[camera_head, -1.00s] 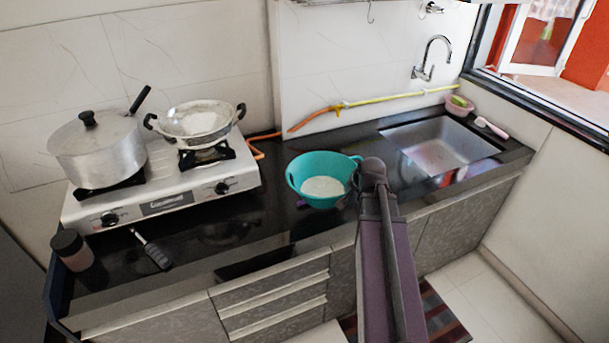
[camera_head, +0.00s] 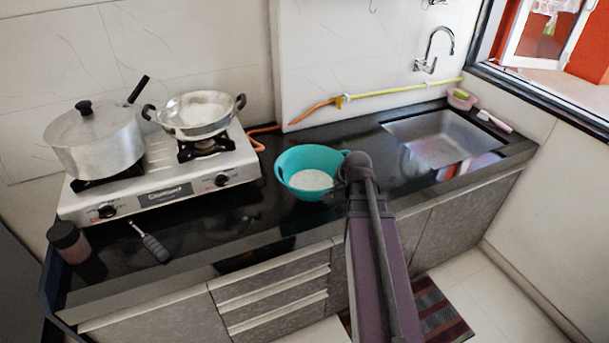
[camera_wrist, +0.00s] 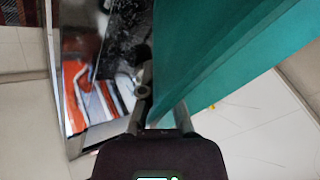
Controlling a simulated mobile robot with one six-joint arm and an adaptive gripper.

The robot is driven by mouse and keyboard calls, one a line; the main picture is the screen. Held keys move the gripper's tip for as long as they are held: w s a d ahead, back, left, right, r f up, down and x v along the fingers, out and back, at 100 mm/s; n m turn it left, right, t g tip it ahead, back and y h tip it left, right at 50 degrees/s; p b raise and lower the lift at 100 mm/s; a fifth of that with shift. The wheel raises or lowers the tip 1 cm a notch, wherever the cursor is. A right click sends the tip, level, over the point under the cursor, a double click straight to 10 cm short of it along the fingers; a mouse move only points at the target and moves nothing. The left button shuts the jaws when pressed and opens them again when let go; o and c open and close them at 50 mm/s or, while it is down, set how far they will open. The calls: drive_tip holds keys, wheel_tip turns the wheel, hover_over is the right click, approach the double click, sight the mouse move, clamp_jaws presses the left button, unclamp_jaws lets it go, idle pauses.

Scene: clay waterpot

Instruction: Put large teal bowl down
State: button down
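The large teal bowl (camera_head: 328,184) is at the right of the stove, over the black counter, with its open top up and a pale inside bottom showing. I cannot tell whether its base touches the counter. My gripper (camera_head: 349,172) is at the bowl's right rim, its fingers mostly hidden by my arm. In the wrist view the bowl's teal wall (camera_wrist: 215,50) fills the upper right. My gripper (camera_wrist: 162,108) has one finger on each side of the wall's edge there, shut on it; one fingertip is hidden behind the bowl.
The stove (camera_head: 165,190) holds a lidded pot (camera_head: 95,145) and a pan (camera_head: 200,125). The sink (camera_head: 440,140) is right. A yellow-orange hose (camera_head: 390,90) runs behind. Counter (camera_head: 230,235) in front is clear.

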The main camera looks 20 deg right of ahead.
sight(327, 158)
drive_tip(key=shift+w+a, duration=0.1)
drive_tip(key=shift+a, duration=0.1)
drive_tip(key=shift+w, duration=0.1)
drive_tip(key=w+d, duration=0.1)
drive_tip(key=w, duration=0.3)
drive_tip(key=w+d+f+b, duration=0.1)
drive_tip(key=w, duration=0.4)
drive_tip(key=w+d, duration=0.1)
drive_tip(key=w, duration=0.4)
drive_tip(key=shift+w+d+f, duration=0.1)
drive_tip(key=shift+d+f, duration=0.1)
drive_tip(key=shift+f, duration=0.05)
drive_tip(key=shift+w+d, duration=0.15)
drive_tip(key=shift+w, duration=0.4)
drive_tip(key=shift+w+f+b, duration=0.1)
drive_tip(key=shift+f+b, duration=0.25)
drive_tip(key=shift+b, duration=0.15)
drive_tip(key=shift+f+b, duration=1.45)
drive_tip(key=shift+f, duration=0.05)
drive_tip(key=shift+f, duration=0.1)
